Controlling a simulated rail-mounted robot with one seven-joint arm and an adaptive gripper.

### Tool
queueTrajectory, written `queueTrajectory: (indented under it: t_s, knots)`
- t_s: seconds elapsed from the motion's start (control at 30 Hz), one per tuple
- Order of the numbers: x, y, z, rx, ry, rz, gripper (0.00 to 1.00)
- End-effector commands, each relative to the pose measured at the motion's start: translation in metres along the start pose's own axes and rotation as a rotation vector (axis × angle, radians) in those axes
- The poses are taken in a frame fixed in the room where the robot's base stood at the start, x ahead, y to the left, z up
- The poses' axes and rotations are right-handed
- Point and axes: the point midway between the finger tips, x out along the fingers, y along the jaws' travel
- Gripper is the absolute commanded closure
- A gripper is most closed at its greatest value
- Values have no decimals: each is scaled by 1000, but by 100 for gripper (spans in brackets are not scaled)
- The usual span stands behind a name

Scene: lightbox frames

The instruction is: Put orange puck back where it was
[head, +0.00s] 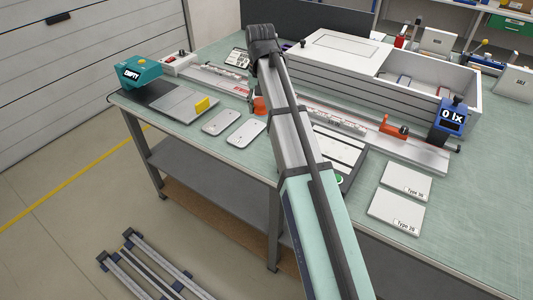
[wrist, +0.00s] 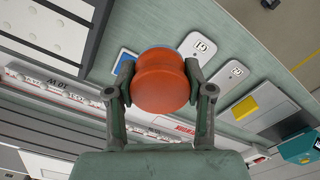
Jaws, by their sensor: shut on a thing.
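The orange puck (wrist: 160,82) is between the two fingers of my gripper (wrist: 159,76) in the wrist view, and my gripper is shut on it. In the head view the puck (head: 260,106) shows as a small orange shape just left of my arm, above the bench near the two light plates. My arm hides most of my gripper there. In the wrist view a blue-and-white patch (wrist: 123,60) shows partly behind the puck; the puck hides the rest. I cannot tell how high the puck is above the bench.
Two light plates, G1 (wrist: 197,46) and another (wrist: 232,75), lie close by the puck. A rail with an orange clamp (head: 394,130) runs behind. A teal "EMPTY" device (head: 138,72), yellow block (head: 202,104) and blue lux meter (head: 451,116) stand around.

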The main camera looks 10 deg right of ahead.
Motion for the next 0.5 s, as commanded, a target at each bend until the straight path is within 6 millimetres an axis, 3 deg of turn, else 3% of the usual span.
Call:
queueTrajectory:
  t_s: [0.5]
  knots:
    - [118, 1, 2, -1, -4, 1, 92]
